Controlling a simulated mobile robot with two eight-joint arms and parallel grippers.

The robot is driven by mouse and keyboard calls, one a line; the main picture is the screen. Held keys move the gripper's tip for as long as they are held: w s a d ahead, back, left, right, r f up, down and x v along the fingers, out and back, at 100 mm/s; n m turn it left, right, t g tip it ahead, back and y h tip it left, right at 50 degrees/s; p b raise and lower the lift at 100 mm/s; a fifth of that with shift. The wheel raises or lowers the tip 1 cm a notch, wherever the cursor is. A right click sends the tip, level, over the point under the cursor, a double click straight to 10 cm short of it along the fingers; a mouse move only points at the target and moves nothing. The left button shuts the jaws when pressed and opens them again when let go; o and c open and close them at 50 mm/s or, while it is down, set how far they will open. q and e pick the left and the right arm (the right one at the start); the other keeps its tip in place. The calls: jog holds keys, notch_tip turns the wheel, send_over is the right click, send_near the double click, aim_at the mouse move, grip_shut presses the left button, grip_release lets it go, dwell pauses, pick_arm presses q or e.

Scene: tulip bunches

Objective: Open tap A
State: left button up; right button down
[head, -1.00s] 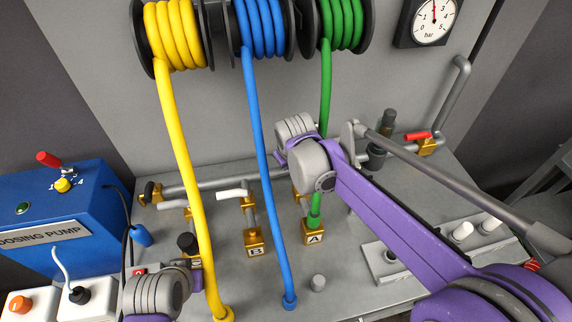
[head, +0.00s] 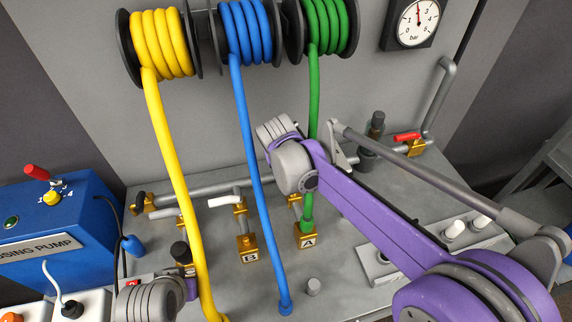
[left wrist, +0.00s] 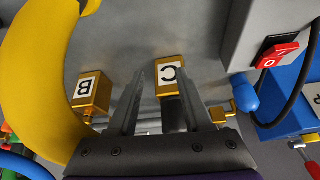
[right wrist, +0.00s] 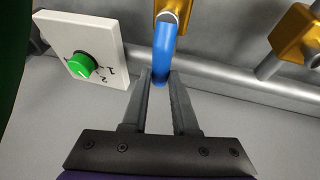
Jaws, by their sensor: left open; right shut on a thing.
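The brass outlet block labelled A (head: 308,240) has the green hose (head: 314,105) plugged into its top. The brass valve behind it (head: 296,201) is mostly hidden by my right arm. In the right wrist view, my right gripper (right wrist: 161,76) is shut on the lower end of a blue lever (right wrist: 164,48), which hangs from a brass body (right wrist: 174,12). No letter shows there. My right fingertips are hidden in the head view. My left gripper (left wrist: 163,78) is open, with its fingers either side of the block labelled C (left wrist: 169,72) in the picture; contact cannot be told.
Block B (head: 248,248) stands left of A, with a white-handled tap (head: 226,200) behind it. Blue (head: 254,150) and yellow hoses (head: 168,150) hang in front. A red-handled tap (head: 408,137) and pressure gauge (head: 418,22) are at right. The dosing pump (head: 55,215) is at left.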

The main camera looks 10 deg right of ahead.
jog(key=c, duration=0.7)
grip_release()
jog(key=shift+d, duration=0.1)
jog(key=v, duration=1)
jog(key=shift+s+r+p, duration=0.15)
jog(key=shift+r+p, duration=0.15)
jog(key=shift+r, duration=0.1)
